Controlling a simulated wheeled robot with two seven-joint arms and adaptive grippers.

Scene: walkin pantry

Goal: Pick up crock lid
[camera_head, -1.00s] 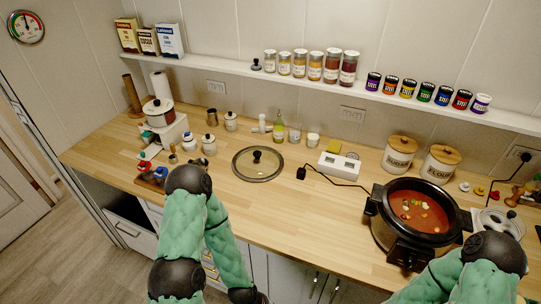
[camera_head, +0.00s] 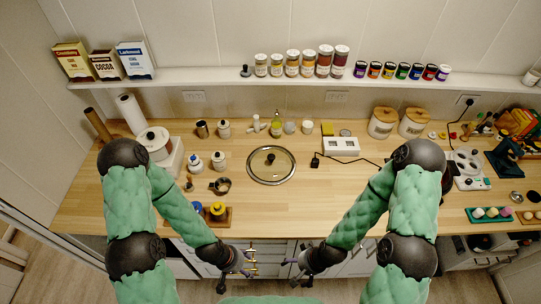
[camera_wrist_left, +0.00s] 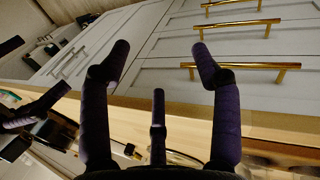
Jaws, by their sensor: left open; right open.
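The crock lid (camera_head: 286,172), a round clear glass lid with a dark rim and black knob, lies flat on the wooden counter near the middle of the head view. My left gripper (camera_head: 236,275) is open and empty, low in front of the counter, apart from the lid. In the left wrist view its fingers (camera_wrist_left: 160,55) are spread with nothing between them, facing the drawer fronts. My right gripper (camera_head: 300,274) is open and empty, also in front of the counter, to the right of the left one.
Drawers with brass handles (camera_wrist_left: 236,22) are close to my left gripper. Left of the lid stand small jars (camera_head: 219,161) and a metal cup (camera_head: 220,186). Right of it is a white box (camera_head: 341,146) with a black cord. Bare counter (camera_head: 270,210) lies in front of the lid.

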